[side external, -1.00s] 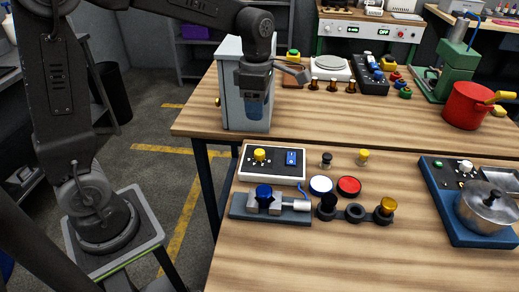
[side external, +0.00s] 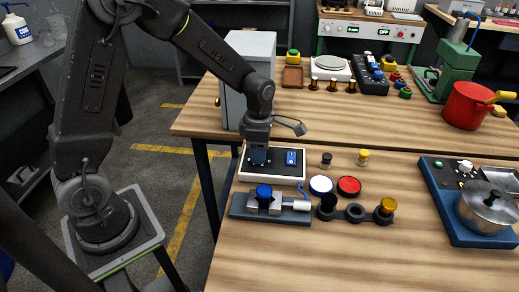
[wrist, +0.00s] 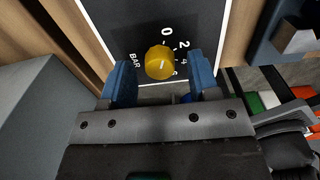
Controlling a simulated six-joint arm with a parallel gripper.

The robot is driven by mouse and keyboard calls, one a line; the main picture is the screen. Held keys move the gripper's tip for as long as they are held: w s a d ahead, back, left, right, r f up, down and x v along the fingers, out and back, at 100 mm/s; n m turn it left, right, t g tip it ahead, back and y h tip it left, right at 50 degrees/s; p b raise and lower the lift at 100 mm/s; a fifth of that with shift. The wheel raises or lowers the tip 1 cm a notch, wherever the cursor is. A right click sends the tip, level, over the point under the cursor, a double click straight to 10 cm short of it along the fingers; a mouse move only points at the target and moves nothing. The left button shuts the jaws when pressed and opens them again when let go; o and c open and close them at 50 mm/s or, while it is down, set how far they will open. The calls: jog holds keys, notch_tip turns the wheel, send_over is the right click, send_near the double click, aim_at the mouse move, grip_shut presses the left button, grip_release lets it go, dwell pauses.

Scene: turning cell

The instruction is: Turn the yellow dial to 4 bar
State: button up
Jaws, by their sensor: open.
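The yellow dial (wrist: 159,62) sits on a black panel (wrist: 105,37) marked BAR, with 0, 2, 4 and 6 around it, in the wrist view. A small mark on the dial is too faint to read as a setting. My gripper (wrist: 162,75) is open, with one blue finger on each side of the dial and gaps visible between them. In the side view my gripper (side external: 258,156) is down over the left part of the white-rimmed panel box (side external: 272,181) and hides the dial there.
A blue switch (side external: 291,158) is on the same panel, right of my gripper. A vise with a blue knob (side external: 264,191) stands in front. A grey cabinet (side external: 250,48) stands behind. White (side external: 321,184) and red (side external: 349,186) discs lie at the right.

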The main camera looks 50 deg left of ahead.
jog(key=shift+f, duration=0.25)
jog(key=shift+c, duration=0.4)
jog(key=c, duration=0.8)
jog(key=shift+c, duration=0.2)
